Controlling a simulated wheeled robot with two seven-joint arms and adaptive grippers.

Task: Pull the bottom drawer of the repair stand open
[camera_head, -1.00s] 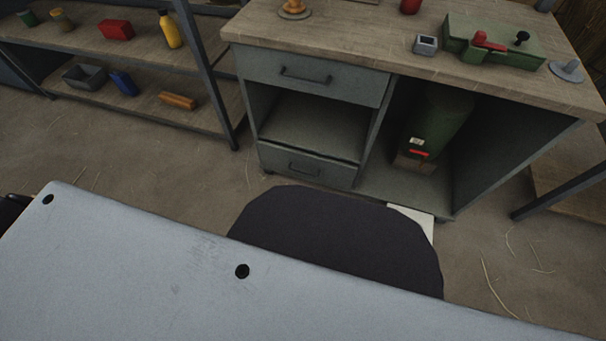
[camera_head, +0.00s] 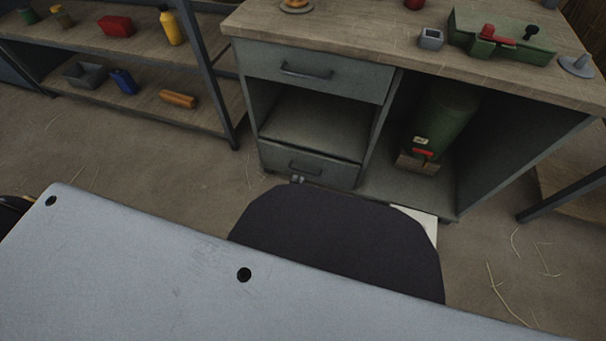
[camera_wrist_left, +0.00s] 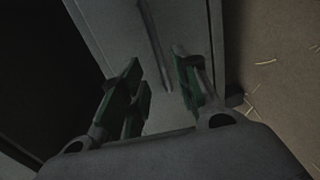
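The repair stand (camera_head: 372,130) is a grey cabinet with a wooden top. Its bottom drawer (camera_head: 335,172) is shut, flush with the front, below an open shelf space. The drawer's dark bar handle (camera_head: 305,168) also shows in the left wrist view (camera_wrist_left: 153,40). The tip of my left gripper (camera_head: 297,179) shows just below that handle; the rest is hidden behind my own body. In the left wrist view my left gripper (camera_wrist_left: 160,68) is open, with green-padded fingers on either side of the handle's line; contact cannot be told. My right gripper is not in view.
The top drawer (camera_head: 315,75) is shut. A green cylinder (camera_head: 440,125) stands in the right bay. A shelf rack (camera_head: 205,70) with several small items stands to the left. A pale flat piece (camera_head: 418,222) lies near the stand's foot. The floor at left is clear.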

